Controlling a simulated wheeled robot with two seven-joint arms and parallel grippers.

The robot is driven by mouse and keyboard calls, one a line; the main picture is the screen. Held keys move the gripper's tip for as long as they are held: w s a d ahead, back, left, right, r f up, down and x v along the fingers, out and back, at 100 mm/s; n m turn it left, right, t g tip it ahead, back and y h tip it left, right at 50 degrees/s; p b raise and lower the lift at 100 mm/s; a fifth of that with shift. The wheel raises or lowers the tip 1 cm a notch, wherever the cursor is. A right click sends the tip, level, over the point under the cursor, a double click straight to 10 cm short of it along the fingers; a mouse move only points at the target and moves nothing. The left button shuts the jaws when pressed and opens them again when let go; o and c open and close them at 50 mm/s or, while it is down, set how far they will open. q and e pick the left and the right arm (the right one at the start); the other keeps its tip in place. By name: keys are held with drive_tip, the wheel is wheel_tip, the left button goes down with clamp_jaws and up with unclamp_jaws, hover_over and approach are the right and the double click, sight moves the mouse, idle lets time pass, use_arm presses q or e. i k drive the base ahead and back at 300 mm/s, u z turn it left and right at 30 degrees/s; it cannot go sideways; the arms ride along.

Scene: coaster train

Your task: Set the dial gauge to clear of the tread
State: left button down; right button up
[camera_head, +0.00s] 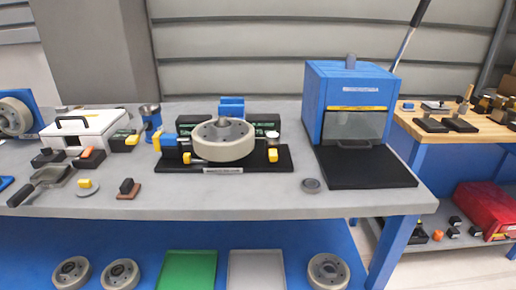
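A grey wheel (223,139) lies flat on a fixture with a black base plate (225,168) in the middle of the grey bench. A small round pale-faced piece (272,135) stands close by the right side of the wheel's tread. It may be the dial gauge, but it is too small to read, and I cannot tell whether it touches the tread. Neither of my grippers shows in the view.
A blue machine (349,95) with a black plate in front stands right of the fixture. A small grey disc (311,185) lies between them. A white case (85,128) and several small tools crowd the left.

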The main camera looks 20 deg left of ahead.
sight(272, 144)
drive_tip(key=k, duration=0.4)
drive_tip(key=z, duration=1.6)
drive_tip(key=i, duration=1.25)
drive_tip(key=u, duration=1.95)
drive_tip(key=k, duration=0.5)
drive_tip(key=z, duration=0.2)
drive_tip(key=i, duration=0.45)
